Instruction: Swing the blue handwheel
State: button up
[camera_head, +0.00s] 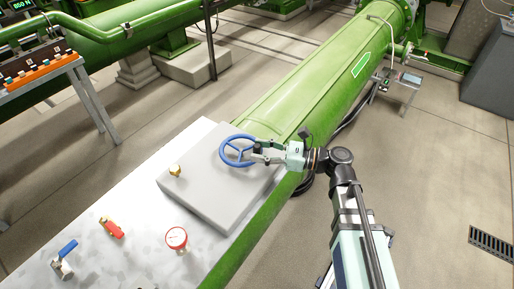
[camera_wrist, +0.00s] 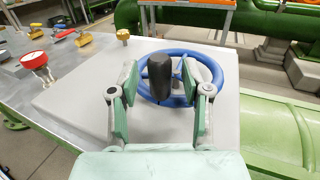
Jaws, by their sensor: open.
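The blue handwheel (camera_head: 226,160) stands over a grey raised block on the metal table. In the wrist view the blue handwheel (camera_wrist: 216,68) is straight ahead, with its rim and spokes partly behind my fingers. My gripper (camera_head: 256,152) is at the right side of the wheel. In the wrist view my gripper (camera_wrist: 158,78) is open, with its two fingers spread in front of the wheel. A dark rounded knob-like piece (camera_wrist: 160,78) shows between the fingers. I cannot tell whether the fingers touch the wheel.
A brass fitting (camera_head: 175,171) stands on the grey block (camera_head: 205,205). A red gauge (camera_head: 176,238), a red-handled valve (camera_head: 111,228) and a blue-lever valve (camera_head: 65,255) are on the table (camera_head: 125,265). A large green pipe (camera_head: 320,75) runs behind. An orange rack (camera_head: 40,72) stands at left.

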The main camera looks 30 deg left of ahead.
jog(key=shift+s+a, duration=0.25)
jog(key=shift+a, duration=0.4)
grip_shut()
